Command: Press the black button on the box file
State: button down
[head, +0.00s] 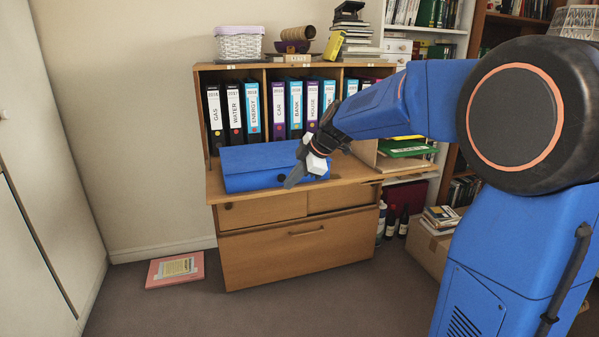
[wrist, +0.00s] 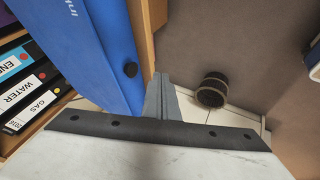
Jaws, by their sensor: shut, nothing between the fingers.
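The blue box file (head: 250,160) lies on the bureau's wooden top, below a row of upright binders. Its blue face also fills the left of the wrist view (wrist: 95,45). The round black button (wrist: 130,69) shows on that face, near its edge. My gripper (head: 289,184) is shut and empty, its tip low in front of the box file's right part. In the wrist view my grey fingers (wrist: 158,80) point just right of the button, apart from it in the picture. I cannot tell how far off in depth the tip is. The button is not clear in the head view.
Labelled binders (head: 253,107) stand in the shelf behind the box file. A white basket (head: 238,45) and books stand above. A dark round container (wrist: 212,90) stands beyond my fingers.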

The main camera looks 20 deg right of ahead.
aim_at(281, 178)
jog(key=shift+w, duration=2)
